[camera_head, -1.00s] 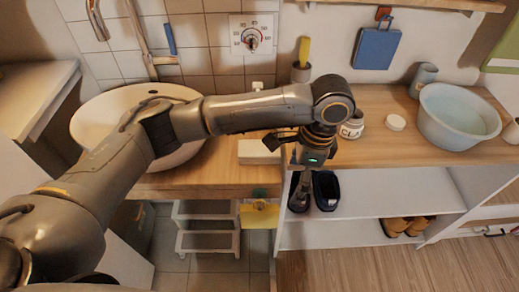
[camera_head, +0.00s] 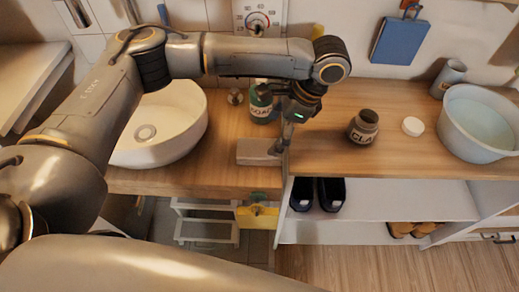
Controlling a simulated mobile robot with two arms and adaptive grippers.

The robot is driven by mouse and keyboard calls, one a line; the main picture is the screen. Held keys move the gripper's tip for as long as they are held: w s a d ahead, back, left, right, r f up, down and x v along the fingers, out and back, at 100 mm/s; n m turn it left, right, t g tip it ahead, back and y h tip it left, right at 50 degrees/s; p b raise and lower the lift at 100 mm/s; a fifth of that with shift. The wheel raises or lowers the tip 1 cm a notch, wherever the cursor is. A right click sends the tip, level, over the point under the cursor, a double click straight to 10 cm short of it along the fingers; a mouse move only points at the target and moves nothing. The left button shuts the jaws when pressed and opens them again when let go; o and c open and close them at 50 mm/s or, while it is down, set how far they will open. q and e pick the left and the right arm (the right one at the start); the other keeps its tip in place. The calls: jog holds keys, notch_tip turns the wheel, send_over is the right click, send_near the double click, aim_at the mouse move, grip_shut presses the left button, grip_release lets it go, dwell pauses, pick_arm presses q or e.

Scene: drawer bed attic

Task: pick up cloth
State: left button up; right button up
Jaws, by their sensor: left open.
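A pale grey-beige block-like item (camera_head: 257,152), which may be the folded cloth, lies on the wooden counter right of the round basin. I cannot tell its material for sure. My left gripper (camera_head: 281,147) is open and points down at the right end of this item, very close to it. I cannot tell whether the fingers touch it. My right gripper is not in view.
A green soap bottle (camera_head: 262,104) stands behind the left gripper. A dark labelled jar (camera_head: 364,127), a white lid (camera_head: 413,126) and a light blue basin of water (camera_head: 479,122) stand to the right. Dark shoes (camera_head: 318,194) sit on the shelf below. The counter between item and jar is clear.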

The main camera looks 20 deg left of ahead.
aim_at(265, 148)
pick_arm(q)
jog(key=shift+a+f, duration=0.2)
jog(key=shift+f, duration=0.3)
jog(key=shift+s+a+f, duration=0.15)
jog(key=shift+f, duration=0.4)
jog(key=x, duration=0.3)
jog(key=shift+s+f, duration=0.3)
jog(key=shift+a+f, duration=0.15)
jog(key=shift+f, duration=0.25)
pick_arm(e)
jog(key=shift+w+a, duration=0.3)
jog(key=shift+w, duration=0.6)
pick_arm(q)
jog(key=c, duration=1.2)
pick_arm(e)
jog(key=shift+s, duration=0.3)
